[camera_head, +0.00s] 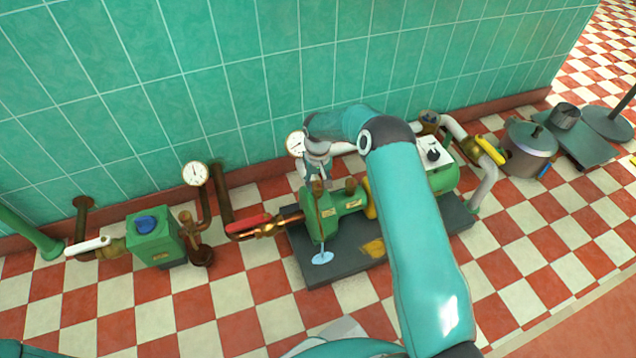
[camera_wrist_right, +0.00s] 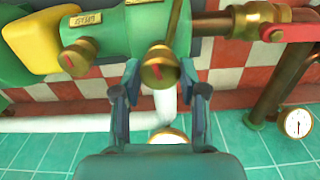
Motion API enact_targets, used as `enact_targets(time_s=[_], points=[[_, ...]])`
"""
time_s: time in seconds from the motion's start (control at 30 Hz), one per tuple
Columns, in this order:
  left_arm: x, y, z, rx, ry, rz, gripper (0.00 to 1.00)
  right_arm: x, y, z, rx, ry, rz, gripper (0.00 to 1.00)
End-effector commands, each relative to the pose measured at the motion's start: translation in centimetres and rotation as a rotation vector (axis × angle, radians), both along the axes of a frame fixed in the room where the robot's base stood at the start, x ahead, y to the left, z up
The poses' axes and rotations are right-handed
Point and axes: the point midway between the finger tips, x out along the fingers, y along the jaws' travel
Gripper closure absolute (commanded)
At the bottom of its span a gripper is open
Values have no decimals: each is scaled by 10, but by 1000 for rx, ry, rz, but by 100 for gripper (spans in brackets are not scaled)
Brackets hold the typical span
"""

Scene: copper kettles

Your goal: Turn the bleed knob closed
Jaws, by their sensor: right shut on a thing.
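A brass knob with a red mark (camera_wrist_right: 160,70) sits on the green pump body (camera_head: 318,215). It also shows small in the head view (camera_head: 318,187). My right gripper (camera_wrist_right: 160,82) has one finger on each side of this knob and is shut on it; its gripper also shows in the head view (camera_head: 317,172). A second brass knob (camera_wrist_right: 76,58) is on the same body, beside the yellow part, and is free; it shows in the head view too (camera_head: 351,186). My left gripper is not in view.
The pump stands on a dark base plate (camera_head: 330,275) by the tiled wall. A dial gauge (camera_head: 195,174), a red-handled valve (camera_head: 250,222) and a green box with a blue knob (camera_head: 150,237) are left. A grey pot (camera_head: 528,148) is right. The checkered floor in front is clear.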

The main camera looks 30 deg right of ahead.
Motion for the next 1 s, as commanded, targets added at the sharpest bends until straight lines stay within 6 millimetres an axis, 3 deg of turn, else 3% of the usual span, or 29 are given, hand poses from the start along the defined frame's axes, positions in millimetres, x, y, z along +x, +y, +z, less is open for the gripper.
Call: enact_targets(time_s=[0.4, 0.93, 0.97, 1.0], points=[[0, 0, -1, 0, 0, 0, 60, -1, 0, 0, -1, 3, -201, 93], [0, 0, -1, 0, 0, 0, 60, -1, 0, 0, 0, 3, -226, 93], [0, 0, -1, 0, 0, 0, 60, -1, 0, 0, 0, 3, -226, 53], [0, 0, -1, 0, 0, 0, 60, -1, 0, 0, 0, 3, -226, 46]])
